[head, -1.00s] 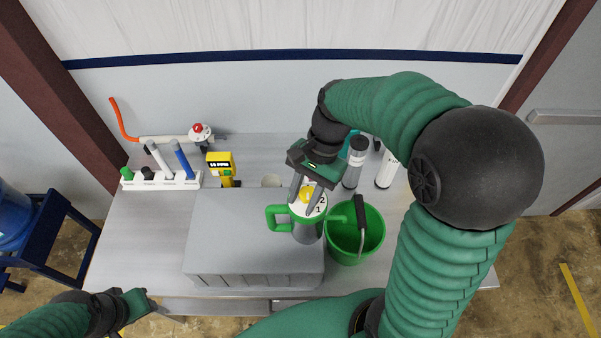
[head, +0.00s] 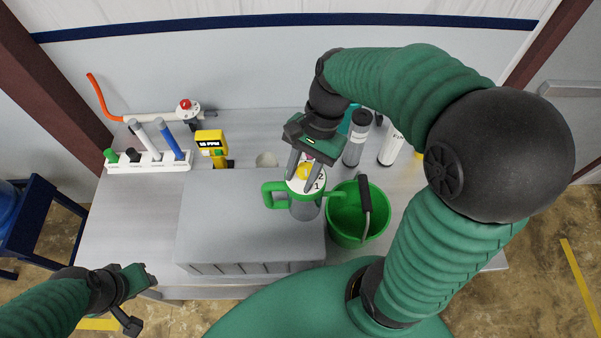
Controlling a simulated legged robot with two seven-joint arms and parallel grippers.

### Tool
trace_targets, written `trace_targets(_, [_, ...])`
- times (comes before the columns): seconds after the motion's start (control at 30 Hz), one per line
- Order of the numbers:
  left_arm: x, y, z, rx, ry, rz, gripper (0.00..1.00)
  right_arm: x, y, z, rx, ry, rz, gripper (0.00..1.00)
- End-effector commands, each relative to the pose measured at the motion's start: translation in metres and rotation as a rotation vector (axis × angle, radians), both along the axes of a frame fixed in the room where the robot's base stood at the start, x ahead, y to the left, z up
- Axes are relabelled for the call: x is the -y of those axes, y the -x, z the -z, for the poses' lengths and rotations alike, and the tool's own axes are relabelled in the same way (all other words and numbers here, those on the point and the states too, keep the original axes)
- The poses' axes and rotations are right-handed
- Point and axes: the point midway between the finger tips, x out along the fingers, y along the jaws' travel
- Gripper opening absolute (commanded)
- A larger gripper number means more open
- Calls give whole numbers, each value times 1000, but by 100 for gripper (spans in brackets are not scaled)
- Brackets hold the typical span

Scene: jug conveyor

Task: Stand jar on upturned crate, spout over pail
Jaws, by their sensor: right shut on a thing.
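The jar (head: 305,208) has a grey body, a white lid with numbers, a yellow knob, a green handle on the left and a green spout on the right. It is at the right end of the grey upturned crate (head: 235,215); from above I cannot tell if its base touches the crate. Its spout reaches over the left rim of the green pail (head: 375,225). My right gripper (head: 303,180) comes from above, its fingers shut on the jar's yellow knob. My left gripper (head: 145,277) is at lower left, away from the jar; its fingers are unclear.
A yellow meter (head: 213,146) and a beige cup (head: 266,160) stand behind the crate. A white rack (head: 150,162) with tubes is at back left, a valve pipe (head: 160,115) behind it. Cylinders (head: 357,138) stand behind the pail. The table's left part is clear.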

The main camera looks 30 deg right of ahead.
Motion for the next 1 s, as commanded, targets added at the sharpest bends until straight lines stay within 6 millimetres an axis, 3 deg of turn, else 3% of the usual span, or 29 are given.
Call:
trace_targets(0.03, [0, 0, 0, 0, 0, 0, 36, 1, 1, 0, -1, 1, 2, 0])
trace_targets(0.07, [0, 0, 0, 0, 0, 0, 36, 1, 1, 1, -3, 1, 1, 34])
trace_targets(0.2, [0, 0, 0, 0, 0, 0, 36, 1, 0, 1, -4, 0, 1, 53])
trace_targets(0.57, [0, 0, 0, 0, 0, 0, 36, 2, -1, -3, -1, 0, 1, 54])
trace_targets(0.67, [0, 0, 2, 0, 0, 0, 36, 7, -3, -17, 3, 2, 2, 54])
trace_targets(1.0, [0, 0, 7, 0, 0, 0, 36, 36, -9, -94, 0, 2, 2, 54])
